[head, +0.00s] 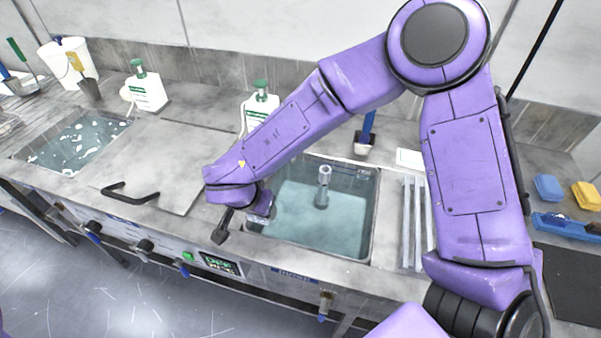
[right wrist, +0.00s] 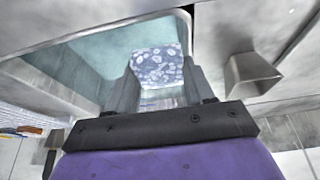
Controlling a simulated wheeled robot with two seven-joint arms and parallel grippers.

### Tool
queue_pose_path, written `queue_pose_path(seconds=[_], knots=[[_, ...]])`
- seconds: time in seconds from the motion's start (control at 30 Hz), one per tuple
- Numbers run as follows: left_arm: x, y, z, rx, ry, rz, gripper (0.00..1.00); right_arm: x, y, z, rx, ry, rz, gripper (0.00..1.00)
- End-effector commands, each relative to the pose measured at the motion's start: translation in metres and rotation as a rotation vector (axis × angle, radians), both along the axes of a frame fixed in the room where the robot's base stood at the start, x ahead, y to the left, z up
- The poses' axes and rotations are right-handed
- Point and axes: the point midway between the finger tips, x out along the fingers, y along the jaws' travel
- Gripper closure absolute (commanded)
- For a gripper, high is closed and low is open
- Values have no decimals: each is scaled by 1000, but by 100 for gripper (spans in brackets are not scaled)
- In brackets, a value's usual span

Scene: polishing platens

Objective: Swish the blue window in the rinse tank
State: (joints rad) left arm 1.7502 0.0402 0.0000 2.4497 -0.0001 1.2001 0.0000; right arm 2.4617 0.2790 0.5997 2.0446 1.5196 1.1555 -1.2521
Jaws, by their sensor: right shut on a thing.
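My right gripper (head: 262,212) is at the left side of the open tank (head: 376,205) of clear blue-green water, which I take for the rinse tank. In the right wrist view, the right gripper (right wrist: 157,85) is shut on a pale blue piece (right wrist: 158,66) with white foam-like spots, seemingly the blue window. The tank and its water (right wrist: 85,65) show behind it. The wrist hides most of the piece in the head view, and I cannot tell whether it touches the water. My left gripper is out of view.
An upright pipe (head: 323,187) stands in the tank. Left of it lies a flat lid (head: 150,165) with a black handle, then a foamy tank (head: 80,140). Bottles (head: 147,90) stand behind. Metal bars (head: 415,225) lie to the right; blue (head: 548,188) and yellow (head: 586,195) blocks lie farther right.

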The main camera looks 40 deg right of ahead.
Motion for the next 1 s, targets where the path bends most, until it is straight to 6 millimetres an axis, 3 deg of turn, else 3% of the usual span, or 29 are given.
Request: queue_pose_path(seconds=[0.03, 0.2, 0.3, 0.4, 0.57, 0.9, 1.0], knots=[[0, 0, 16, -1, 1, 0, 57, -2, -18, 14, -3, -1, -171, 81], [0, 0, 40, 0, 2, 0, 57, -8, -74, 24, -10, 10, -804, 81], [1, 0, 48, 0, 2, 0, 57, -11, -96, 28, -17, 15, -1078, 81], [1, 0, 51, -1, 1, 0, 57, -14, -107, 29, -22, 17, -1240, 81], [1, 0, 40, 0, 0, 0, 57, -15, -111, 16, -28, 16, -1303, 81], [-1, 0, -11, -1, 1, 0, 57, -16, -111, -32, -26, 15, -1294, 81], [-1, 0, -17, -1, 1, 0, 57, -17, -111, -43, -27, 18, -1295, 81]])
